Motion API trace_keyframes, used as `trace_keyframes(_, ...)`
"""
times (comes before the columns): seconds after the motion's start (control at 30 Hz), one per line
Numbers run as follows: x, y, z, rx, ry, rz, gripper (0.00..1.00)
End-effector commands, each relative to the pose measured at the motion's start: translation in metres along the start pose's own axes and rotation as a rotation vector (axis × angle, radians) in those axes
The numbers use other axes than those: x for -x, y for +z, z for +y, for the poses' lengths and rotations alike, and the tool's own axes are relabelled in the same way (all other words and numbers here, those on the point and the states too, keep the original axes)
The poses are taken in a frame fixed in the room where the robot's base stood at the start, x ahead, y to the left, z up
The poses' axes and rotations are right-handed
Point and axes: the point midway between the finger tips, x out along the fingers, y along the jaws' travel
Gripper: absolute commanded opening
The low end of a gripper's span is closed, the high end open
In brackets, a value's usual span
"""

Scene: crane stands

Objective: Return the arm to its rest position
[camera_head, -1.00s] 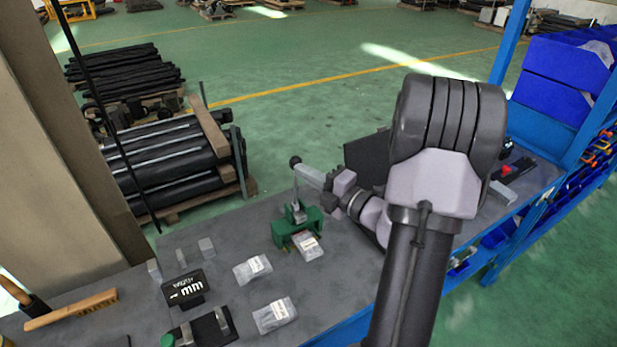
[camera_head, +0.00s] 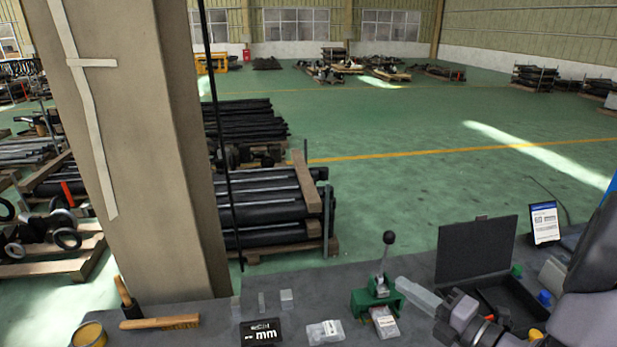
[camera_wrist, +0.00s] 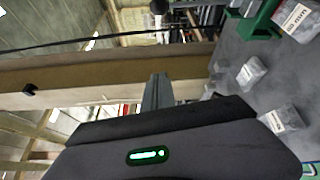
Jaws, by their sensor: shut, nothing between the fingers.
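My gripper (camera_head: 404,286) is at the lower right of the head view, its fingers pointing left and shut with nothing between them. Its tip appears just right of the green hand press (camera_head: 374,298), which has an upright lever with a black knob. I cannot tell whether they touch. My arm runs off the lower right edge. In the wrist view, the closed grey fingers (camera_wrist: 157,92) point toward the pillar, and part of the green press (camera_wrist: 262,22) shows at the top right.
On the grey bench (camera_head: 215,315) are labelled plastic bags (camera_head: 325,332), a black mm sign (camera_head: 262,331), small metal blocks, a brush (camera_head: 160,323) and a tin. An open black case (camera_head: 476,250) stands right of the press. A wide pillar (camera_head: 150,150) rises behind the bench's left part.

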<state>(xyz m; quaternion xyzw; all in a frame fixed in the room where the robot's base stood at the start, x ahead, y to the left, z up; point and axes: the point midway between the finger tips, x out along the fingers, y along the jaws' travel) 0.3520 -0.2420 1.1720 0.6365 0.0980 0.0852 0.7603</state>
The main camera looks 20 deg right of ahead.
Motion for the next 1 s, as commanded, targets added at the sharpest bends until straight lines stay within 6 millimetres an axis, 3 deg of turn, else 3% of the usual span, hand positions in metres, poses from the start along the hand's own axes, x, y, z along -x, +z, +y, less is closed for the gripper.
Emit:
trace_keyframes(0.07, -0.032, -0.063, 0.014, 0.268, -0.025, 0.25, 0.0)
trace_keyframes(0.1, -0.043, -0.105, 0.021, 0.459, -0.026, 0.415, 0.0)
trace_keyframes(0.17, -0.046, -0.171, 0.024, 0.8, 0.005, 0.682, 0.0)
trace_keyframes(0.2, -0.039, -0.214, 0.022, 1.075, 0.059, 0.876, 0.0)
trace_keyframes(0.23, -0.029, -0.243, 0.018, 1.312, 0.122, 1.028, 0.0)
trace_keyframes(0.3, -0.004, -0.283, 0.007, 1.848, 0.316, 1.312, 0.0)
trace_keyframes(0.4, 0.018, -0.297, 0.004, 2.519, 0.634, 1.538, 0.0)
trace_keyframes(0.43, 0.02, -0.297, 0.006, -2.601, -0.699, -1.519, 0.0)
trace_keyframes(0.5, 0.022, -0.295, 0.014, -2.376, -0.703, -1.263, 0.0)
trace_keyframes(0.6, 0.022, -0.293, 0.025, -2.201, -0.69, -1.074, 0.0)
trace_keyframes(1.0, 0.022, -0.291, 0.029, -2.164, -0.684, -1.039, 0.0)
